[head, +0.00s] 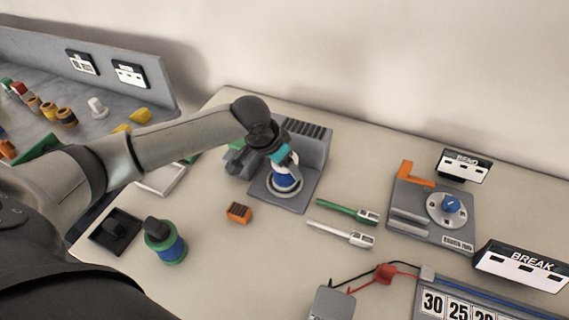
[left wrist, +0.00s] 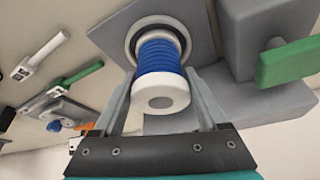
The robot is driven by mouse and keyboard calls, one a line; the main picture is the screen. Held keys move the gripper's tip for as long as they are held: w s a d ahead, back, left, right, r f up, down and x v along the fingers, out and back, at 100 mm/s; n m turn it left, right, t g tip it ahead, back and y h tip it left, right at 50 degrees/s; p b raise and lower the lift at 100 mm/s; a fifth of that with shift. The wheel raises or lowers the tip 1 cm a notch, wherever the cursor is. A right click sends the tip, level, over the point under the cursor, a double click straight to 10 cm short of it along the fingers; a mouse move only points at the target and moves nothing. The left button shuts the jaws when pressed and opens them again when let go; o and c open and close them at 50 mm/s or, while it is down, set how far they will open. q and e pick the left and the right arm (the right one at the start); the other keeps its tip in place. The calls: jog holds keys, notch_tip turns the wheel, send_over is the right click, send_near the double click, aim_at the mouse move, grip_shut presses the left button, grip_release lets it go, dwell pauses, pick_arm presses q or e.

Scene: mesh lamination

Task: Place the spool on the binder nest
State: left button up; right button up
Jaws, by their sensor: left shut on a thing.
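The spool (left wrist: 160,62) has a blue winding and white ends. In the left wrist view it stands between the fingers of my left gripper (left wrist: 163,105), which is shut on it. Its far end is at the round ring of the grey binder nest (left wrist: 201,22); whether it rests fully on the base I cannot tell. In the head view the spool (head: 287,180) is upright over the ring on the nest's grey plate (head: 292,203), with my left gripper (head: 286,165) above it. My right gripper is not in view.
An orange block (head: 239,212), a green tool (head: 347,211) and a white tool (head: 341,234) lie nearby. A bending fixture (head: 432,213) is at the right.

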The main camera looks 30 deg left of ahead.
pick_arm(q)
jog(key=o, duration=1.5)
jog(key=shift+f, duration=0.1)
jog(key=shift+r, duration=0.3)
jog(key=p+v, duration=0.2)
jog(key=v, duration=0.9)
jog(key=shift+r+p, duration=0.3)
jog(key=shift+r, duration=0.1)
jog(key=shift+s+a, duration=0.1)
jog(key=shift+s, duration=0.05)
